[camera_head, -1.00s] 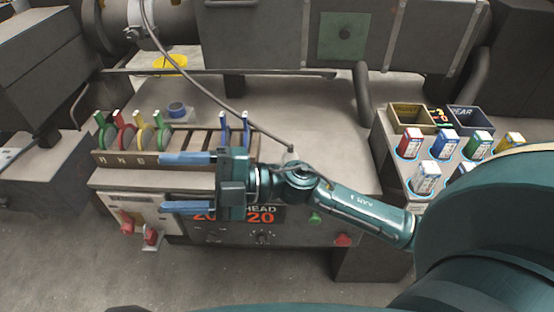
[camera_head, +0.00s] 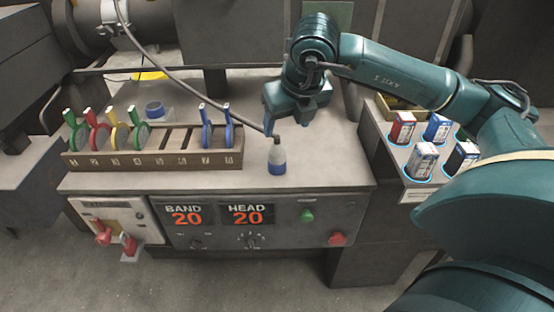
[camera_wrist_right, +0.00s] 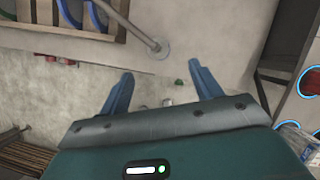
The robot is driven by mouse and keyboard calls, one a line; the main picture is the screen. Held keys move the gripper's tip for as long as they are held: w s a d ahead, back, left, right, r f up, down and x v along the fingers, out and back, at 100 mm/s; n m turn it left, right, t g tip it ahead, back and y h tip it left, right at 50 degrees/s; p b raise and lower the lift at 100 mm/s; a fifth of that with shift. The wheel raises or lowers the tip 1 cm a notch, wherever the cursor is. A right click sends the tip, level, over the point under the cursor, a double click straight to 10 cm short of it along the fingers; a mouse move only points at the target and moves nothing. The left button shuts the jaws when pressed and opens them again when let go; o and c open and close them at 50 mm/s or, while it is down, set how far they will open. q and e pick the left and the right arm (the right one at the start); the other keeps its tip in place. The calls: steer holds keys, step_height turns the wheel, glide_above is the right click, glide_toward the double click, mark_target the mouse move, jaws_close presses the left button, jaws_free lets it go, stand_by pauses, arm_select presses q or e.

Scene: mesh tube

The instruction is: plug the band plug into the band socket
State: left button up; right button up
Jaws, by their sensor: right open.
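A white panel (camera_head: 120,215) is on the machine front at the lower left. Two red plug-like parts are there: one red part (camera_head: 103,236) at its face, the other red part (camera_head: 130,244) lower, by a small ledge. I cannot tell which is the band plug, and the band socket cannot be made out. My right gripper (camera_head: 287,122) is open and empty above the worktop, well right of and above the panel. Its two spread blue fingers (camera_wrist_right: 162,88) show in the right wrist view with nothing between them. My left gripper is not in view.
A rack (camera_head: 150,160) with coloured discs stands on the worktop. A side stand (camera_head: 408,180) at right holds several small boxes.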

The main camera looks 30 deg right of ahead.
mark_target(280, 144)
steer(key=x, duration=0.8)
steer(key=shift+s+a, duration=0.1)
steer(key=shift+f, duration=0.1)
steer(key=shift+s+p+x, duration=0.2)
steer(key=shift+p+x, duration=0.35)
steer(key=shift+x, duration=2.05)
steer(key=shift+s+a+f, duration=0.1)
steer(key=shift+a, duration=0.1)
steer(key=shift+c, duration=0.3)
steer(key=c, duration=0.9)
